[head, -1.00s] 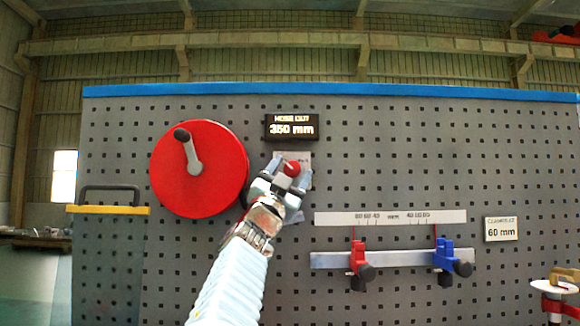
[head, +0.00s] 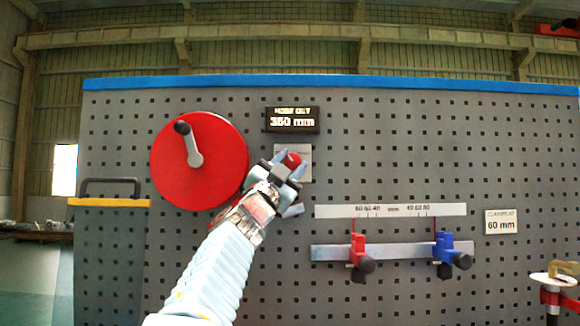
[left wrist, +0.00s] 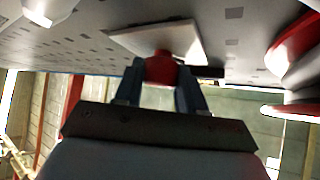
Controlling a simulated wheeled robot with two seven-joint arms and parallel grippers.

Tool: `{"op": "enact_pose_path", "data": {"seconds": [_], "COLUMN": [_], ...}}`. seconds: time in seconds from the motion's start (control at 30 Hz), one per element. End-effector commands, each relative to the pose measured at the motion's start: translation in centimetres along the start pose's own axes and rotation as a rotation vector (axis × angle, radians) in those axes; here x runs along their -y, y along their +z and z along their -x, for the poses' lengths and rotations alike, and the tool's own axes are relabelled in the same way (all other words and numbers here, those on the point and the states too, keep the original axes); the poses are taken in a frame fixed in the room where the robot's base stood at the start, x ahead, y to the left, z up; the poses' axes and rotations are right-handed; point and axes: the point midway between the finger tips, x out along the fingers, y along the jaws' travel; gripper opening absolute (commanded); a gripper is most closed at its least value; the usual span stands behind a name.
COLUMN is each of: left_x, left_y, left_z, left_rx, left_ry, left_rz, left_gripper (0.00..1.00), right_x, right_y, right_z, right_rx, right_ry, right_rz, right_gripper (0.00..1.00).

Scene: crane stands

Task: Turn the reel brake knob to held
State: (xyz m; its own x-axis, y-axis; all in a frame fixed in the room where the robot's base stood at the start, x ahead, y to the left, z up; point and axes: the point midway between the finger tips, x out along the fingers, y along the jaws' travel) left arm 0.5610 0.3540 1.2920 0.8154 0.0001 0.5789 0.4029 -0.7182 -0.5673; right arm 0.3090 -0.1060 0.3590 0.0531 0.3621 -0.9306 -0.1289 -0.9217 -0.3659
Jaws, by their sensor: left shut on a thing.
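The red brake knob (head: 292,160) sits on a pale plate (head: 304,172) on the pegboard, right of the red reel (head: 200,180) and below the display reading 350 mm. My left gripper (head: 287,166) reaches up to the knob with a finger on each side of it. In the left wrist view the knob (left wrist: 161,70) sits between the two fingers, in front of the pale plate (left wrist: 160,40), and the jaws are shut on it. The fingers and hand hide part of the knob and plate, and I cannot read any marks there. My right gripper is not in view.
The reel has a crank handle (head: 188,140). The display (head: 292,119) is above the knob. A rail (head: 400,250) with a red clamp (head: 359,252) and a blue clamp (head: 446,248) is lower right. Bare pegboard lies between.

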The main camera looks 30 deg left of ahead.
Motion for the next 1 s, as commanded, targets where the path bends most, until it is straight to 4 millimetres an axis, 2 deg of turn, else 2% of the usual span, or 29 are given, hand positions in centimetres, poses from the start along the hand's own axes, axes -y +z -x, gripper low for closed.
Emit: {"op": "enact_pose_path", "data": {"seconds": [0.23, 0.57, 0.6, 0.73, 1.0], "left_x": [0.08, 0.00, -0.01, 0.02, 0.09], "left_y": [-0.01, 0.01, 0.01, 0.01, 0.01], "left_z": [0.01, 0.01, 0.01, 0.02, 0.03], "left_rx": [0.002, 0.004, 0.004, 0.004, 0.004], "left_ry": [0.076, 0.085, 0.085, 0.084, 0.083], "left_rz": [-0.073, -0.080, -0.080, -0.080, -0.081], "left_gripper": [0.09, 0.09, 0.43, 0.63, 0.65], "right_x": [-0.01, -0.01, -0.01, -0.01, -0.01], "right_y": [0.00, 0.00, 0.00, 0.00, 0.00], "right_z": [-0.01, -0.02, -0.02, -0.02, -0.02], "right_rx": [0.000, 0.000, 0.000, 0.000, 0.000], "right_ry": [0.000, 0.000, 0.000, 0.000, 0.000], "right_rz": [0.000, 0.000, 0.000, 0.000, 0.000], "right_gripper": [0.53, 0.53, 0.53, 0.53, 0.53]}}
